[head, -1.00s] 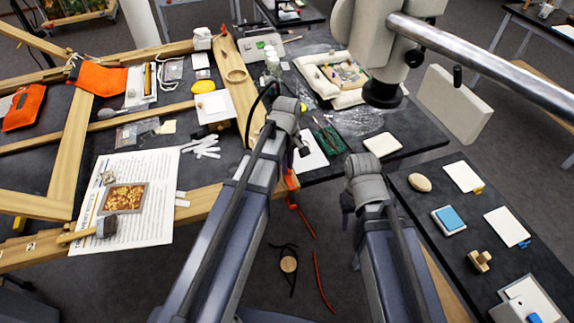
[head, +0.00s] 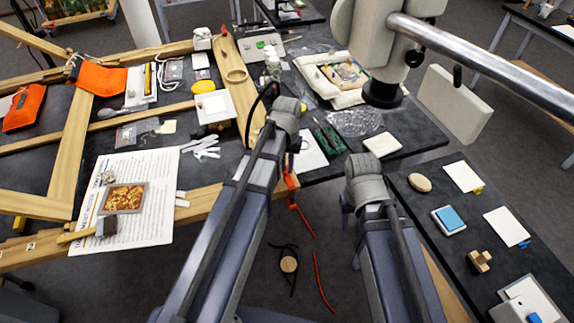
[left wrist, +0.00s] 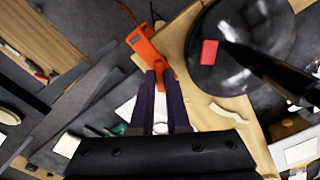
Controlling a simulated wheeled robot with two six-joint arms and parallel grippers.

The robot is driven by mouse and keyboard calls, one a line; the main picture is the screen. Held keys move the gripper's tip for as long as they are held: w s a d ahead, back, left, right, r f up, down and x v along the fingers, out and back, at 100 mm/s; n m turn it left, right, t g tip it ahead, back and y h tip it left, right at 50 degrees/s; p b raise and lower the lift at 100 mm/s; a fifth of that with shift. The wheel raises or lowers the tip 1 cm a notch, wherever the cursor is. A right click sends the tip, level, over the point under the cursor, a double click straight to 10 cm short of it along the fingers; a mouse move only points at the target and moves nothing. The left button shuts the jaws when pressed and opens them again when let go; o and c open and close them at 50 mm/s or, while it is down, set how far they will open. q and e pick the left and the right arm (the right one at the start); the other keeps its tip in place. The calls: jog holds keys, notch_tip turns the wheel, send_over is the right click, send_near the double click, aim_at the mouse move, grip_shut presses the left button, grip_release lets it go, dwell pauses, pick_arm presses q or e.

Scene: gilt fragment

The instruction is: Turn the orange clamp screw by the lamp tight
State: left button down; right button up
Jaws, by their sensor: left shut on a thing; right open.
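The orange clamp (left wrist: 152,50) sits on the edge of the wooden board in the left wrist view. Part of it shows in the head view (head: 291,184), beside my left arm. My left gripper (left wrist: 168,80) is shut on the clamp's orange screw (left wrist: 167,74), whose end lies between the dark fingers. The lamp's round black part (left wrist: 240,40), with a red block on it, is just right of the clamp. In the head view my left arm largely hides this gripper (head: 296,142). My right gripper (head: 346,205) is open, low beside the table gap, partly hidden by its arm.
The wooden frame (head: 68,150) and a printed sheet (head: 150,190) lie to the left. A green tool mat (head: 330,140) and a white pad (head: 383,144) are close by on the right. A large microscope-like head (head: 384,55) overhangs the table. Red cords lie on the floor.

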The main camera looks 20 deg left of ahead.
pick_arm(q)
jog(key=m, duration=1.3)
jog(key=shift+m, duration=0.4)
jog(key=m, duration=1.3)
jog(key=shift+m, duration=0.3)
jog(key=c, duration=0.9)
grip_release()
